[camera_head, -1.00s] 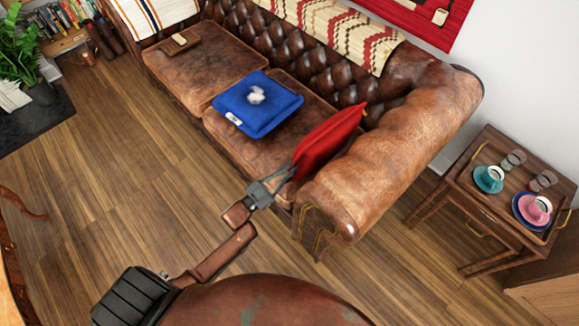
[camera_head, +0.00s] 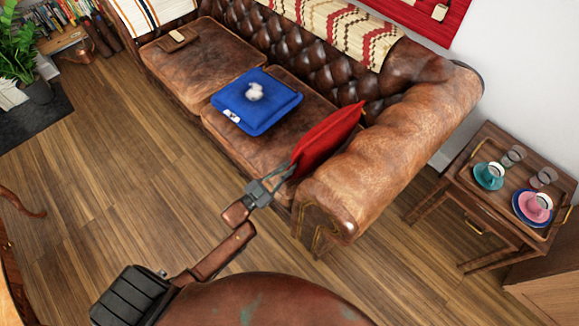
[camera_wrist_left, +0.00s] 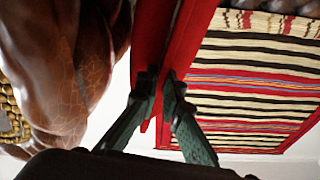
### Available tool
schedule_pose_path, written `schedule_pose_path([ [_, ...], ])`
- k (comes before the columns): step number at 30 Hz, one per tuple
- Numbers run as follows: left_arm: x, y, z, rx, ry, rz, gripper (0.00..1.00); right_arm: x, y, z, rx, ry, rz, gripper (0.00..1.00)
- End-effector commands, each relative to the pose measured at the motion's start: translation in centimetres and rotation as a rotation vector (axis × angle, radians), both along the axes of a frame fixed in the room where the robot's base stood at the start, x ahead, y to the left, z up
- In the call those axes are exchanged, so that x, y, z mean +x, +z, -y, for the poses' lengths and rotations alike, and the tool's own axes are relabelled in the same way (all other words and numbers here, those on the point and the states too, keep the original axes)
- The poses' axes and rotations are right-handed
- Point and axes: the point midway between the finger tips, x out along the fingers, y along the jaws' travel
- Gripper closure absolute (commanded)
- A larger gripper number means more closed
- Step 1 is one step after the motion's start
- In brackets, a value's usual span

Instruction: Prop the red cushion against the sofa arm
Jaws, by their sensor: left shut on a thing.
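The red cushion (camera_head: 329,137) stands on edge on the sofa seat, beside the inner face of the brown leather sofa arm (camera_head: 385,153). It leans a little toward the arm; whether its lower edge touches the arm is hard to tell. My left gripper (camera_head: 289,172) is shut on the cushion's near edge. In the left wrist view the two green-grey fingers (camera_wrist_left: 157,92) pinch the red cushion (camera_wrist_left: 182,45), with the leather arm (camera_wrist_left: 65,75) to the left. My right gripper is not in view.
A blue cushion (camera_head: 270,112) with a small pale object (camera_head: 254,92) on it lies on the seat to the left. A wooden side table (camera_head: 464,198) with cups and glasses stands right of the sofa arm. The wooden floor (camera_head: 130,180) in front is clear.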

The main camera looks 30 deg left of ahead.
Motion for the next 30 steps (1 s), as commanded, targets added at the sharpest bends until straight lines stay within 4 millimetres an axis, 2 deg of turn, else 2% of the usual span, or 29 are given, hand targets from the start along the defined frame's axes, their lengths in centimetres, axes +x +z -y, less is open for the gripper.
schedule_pose_path([
  [30,-0.5,0.0,1.4,-0.002,-0.001,0.002,1.00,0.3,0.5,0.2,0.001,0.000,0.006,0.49],
])
